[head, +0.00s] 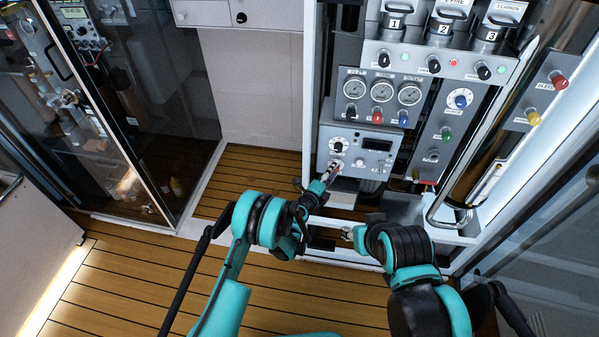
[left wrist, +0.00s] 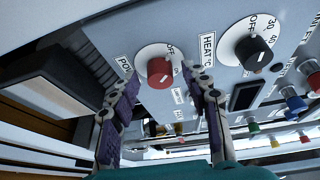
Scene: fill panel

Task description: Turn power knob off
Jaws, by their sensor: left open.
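The power knob (left wrist: 160,72) is red on a white round dial, beside a partly hidden label starting "PO", in the left wrist view. "OFF" is printed at the dial's upper right. A pale mark shows on the knob's face; its exact setting is hard to tell. My left gripper (left wrist: 156,88) is open, with one finger on each side of the knob, apparently not gripping it. In the head view my left gripper (head: 333,172) is at the lower left of the grey control box (head: 375,170) and covers the knob. My right gripper (head: 347,233) is lower, away from the panel; its jaws are unclear.
The black heat knob (left wrist: 253,52) sits close to the right of the power knob. Gauges (head: 382,90) and several colored knobs are above. A curved metal rail (head: 485,135) is at the right. A white ledge (head: 345,253) runs below the panel.

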